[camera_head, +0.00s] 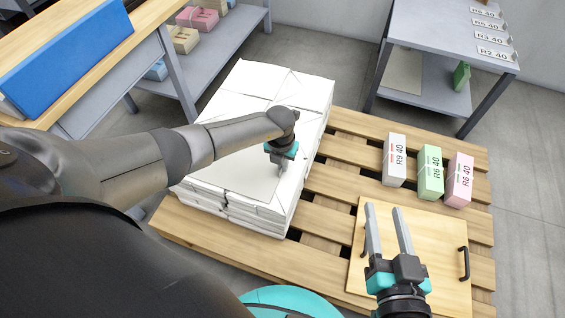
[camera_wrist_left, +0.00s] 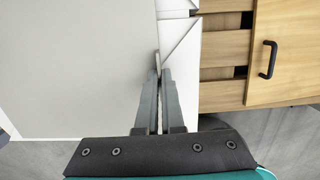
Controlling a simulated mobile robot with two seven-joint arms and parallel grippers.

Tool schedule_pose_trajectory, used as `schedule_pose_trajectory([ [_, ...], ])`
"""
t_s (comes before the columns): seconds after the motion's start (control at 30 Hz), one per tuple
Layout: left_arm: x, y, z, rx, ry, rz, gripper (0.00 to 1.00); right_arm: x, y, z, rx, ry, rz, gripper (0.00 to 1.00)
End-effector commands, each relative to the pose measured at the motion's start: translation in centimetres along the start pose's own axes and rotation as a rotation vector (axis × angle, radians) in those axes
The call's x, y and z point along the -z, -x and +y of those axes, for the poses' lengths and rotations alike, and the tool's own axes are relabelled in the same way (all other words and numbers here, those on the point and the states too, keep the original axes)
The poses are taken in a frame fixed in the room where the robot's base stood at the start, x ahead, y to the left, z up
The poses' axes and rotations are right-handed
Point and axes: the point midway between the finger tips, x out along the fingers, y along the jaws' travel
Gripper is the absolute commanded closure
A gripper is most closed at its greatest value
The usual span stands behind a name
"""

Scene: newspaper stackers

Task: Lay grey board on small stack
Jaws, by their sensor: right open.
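The small stack (camera_head: 318,128) is a block of white bundles on the wooden pallet. A thin pale grey board (camera_head: 226,170) lies over its near part, and my left arm hides some of it. The left wrist view shows the grey board (camera_wrist_left: 75,65) large and flat at the left. My left gripper (camera_head: 280,168) points down at the board's right edge. Its fingers (camera_wrist_left: 162,72) are close together with that edge between them; the contact itself is hard to see. My right gripper (camera_head: 385,210) is open and empty above a wooden board.
The pallet (camera_head: 340,180) carries a wooden board with black handles (camera_head: 432,285) and three labelled blocks: white (camera_head: 395,160), green (camera_head: 430,172) and pink (camera_head: 459,180). A grey table (camera_head: 435,40) stands at the back right. A workbench with a blue panel (camera_head: 65,60) stands at the left.

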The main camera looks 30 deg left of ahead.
Motion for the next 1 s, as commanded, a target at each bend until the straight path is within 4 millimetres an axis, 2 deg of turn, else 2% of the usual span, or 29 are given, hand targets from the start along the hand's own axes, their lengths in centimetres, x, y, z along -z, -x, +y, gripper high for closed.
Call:
schedule_pose_trajectory([
  [0.03, 0.0, 0.0, 0.0, 0.000, -0.001, -0.001, 0.92, 0.0, 0.0, 0.0, 0.000, 0.000, 0.000, 0.50],
  [0.3, 0.0, 0.0, 0.0, 0.000, 0.000, 0.000, 0.62, 0.0, 0.0, 0.0, 0.000, 0.000, 0.000, 0.50],
  [0.33, 0.0, 0.0, 0.0, 0.000, 0.000, 0.000, 0.61, 0.0, 0.0, 0.0, 0.000, 0.000, 0.000, 0.50],
  [0.67, 0.0, 0.0, 0.0, 0.000, 0.000, 0.001, 0.61, 0.1, 0.1, -0.1, 0.002, -0.003, 0.012, 0.50],
  [0.87, 0.0, 0.0, 0.0, 0.000, 0.000, 0.001, 0.61, 0.9, 0.5, -0.8, 0.016, -0.020, 0.085, 0.50],
  [1.0, 0.0, 0.8, 0.0, 0.000, 0.000, 0.000, 0.61, 0.9, 0.2, -0.2, 0.002, -0.003, 0.017, 0.50],
])
